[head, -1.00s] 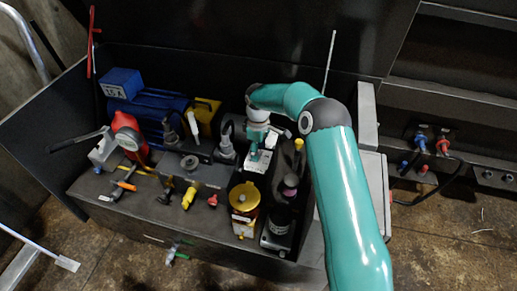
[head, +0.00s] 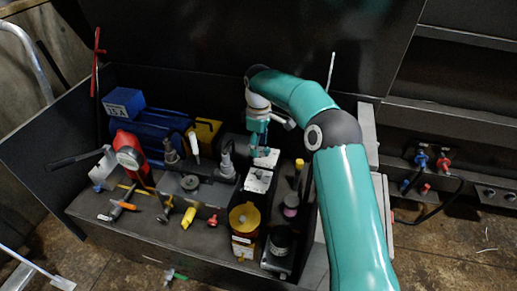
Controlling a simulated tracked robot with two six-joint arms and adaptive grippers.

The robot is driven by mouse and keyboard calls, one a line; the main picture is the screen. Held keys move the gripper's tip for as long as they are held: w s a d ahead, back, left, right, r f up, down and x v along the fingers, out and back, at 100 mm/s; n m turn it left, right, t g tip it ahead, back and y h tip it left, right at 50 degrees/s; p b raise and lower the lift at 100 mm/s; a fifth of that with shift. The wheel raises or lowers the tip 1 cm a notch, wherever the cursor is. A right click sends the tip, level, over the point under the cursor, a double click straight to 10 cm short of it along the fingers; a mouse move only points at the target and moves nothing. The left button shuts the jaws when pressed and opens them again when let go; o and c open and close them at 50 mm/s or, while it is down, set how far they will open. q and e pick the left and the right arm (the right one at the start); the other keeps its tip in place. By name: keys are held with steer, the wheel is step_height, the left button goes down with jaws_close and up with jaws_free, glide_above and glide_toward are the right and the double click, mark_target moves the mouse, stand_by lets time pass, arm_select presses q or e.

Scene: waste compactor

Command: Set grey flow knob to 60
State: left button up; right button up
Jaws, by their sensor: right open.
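A flat round grey knob (head: 190,182) sits on a dark block in the middle of the machine deck; I cannot be sure it is the flow knob, and no scale or number on it is readable. My right gripper (head: 257,150) is teal, points down and is open. It is above and behind the white-topped block (head: 258,180), to the right of the grey knob and apart from it. I see nothing between its fingers, though they are small and partly blurred into the background. My left gripper is not in view.
A yellow-topped unit (head: 243,218) and a black-capped cylinder (head: 280,240) stand at the front right. A red gauge unit (head: 130,155) with a lever and a blue motor (head: 150,125) are at the left. Yellow and red valve handles line the front. Upright fittings stand close to my right gripper.

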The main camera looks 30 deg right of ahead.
mark_target(259, 172)
step_height(259, 172, down, 12)
steer(key=m+p, duration=0.2)
steer(key=m, duration=1.6)
steer(key=shift+s+m+p, duration=0.1)
steer(key=shift+m+p, duration=0.2)
steer(key=shift+p, duration=0.1)
